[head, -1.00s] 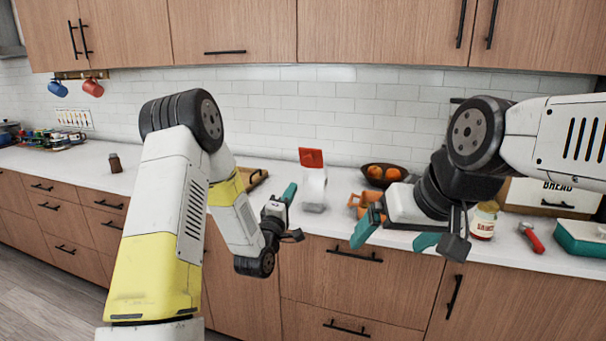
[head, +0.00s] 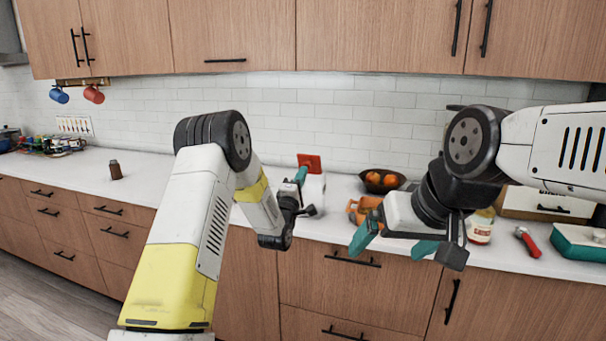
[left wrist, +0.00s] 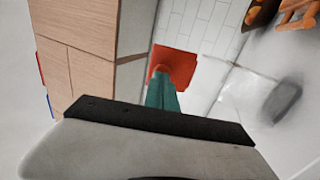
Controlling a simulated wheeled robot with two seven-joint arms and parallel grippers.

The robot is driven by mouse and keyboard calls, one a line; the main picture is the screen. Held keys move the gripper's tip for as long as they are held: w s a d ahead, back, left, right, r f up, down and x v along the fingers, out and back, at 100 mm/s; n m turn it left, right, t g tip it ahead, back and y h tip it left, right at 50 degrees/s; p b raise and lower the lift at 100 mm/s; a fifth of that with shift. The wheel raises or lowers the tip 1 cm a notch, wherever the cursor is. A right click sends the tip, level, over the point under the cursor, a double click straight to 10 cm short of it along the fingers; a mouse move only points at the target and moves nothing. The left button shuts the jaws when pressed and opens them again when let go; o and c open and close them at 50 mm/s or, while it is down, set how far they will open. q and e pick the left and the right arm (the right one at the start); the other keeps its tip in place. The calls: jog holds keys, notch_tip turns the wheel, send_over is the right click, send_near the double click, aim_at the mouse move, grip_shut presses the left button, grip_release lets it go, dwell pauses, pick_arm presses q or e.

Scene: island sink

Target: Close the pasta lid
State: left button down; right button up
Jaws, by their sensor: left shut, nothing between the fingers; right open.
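The pasta container is a white box (head: 314,190) standing on the counter, with a red lid (head: 311,160) raised at its top. My left gripper (head: 301,176) is shut and empty, its teal tips right in front of the lid and covering part of the box. In the left wrist view, the shut teal fingers (left wrist: 160,88) overlap the lower left part of the red lid (left wrist: 177,65); I cannot tell whether they touch it. The white box (left wrist: 204,92) shows beside them. My right gripper (head: 393,240) is open and empty in front of the counter edge.
An orange mug (head: 362,208) and a dark bowl of oranges (head: 382,181) stand right of the box. A jar (head: 481,227), a red-handled tool (head: 527,241) and a teal dish (head: 580,243) lie farther right. The counter to the left (head: 75,180) is mostly clear.

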pick_arm(q)
jog(key=shift+w+d+r, duration=0.1)
jog(key=shift+w+r, duration=0.1)
jog(key=shift+w, duration=0.25)
jog(key=shift+r, duration=0.1)
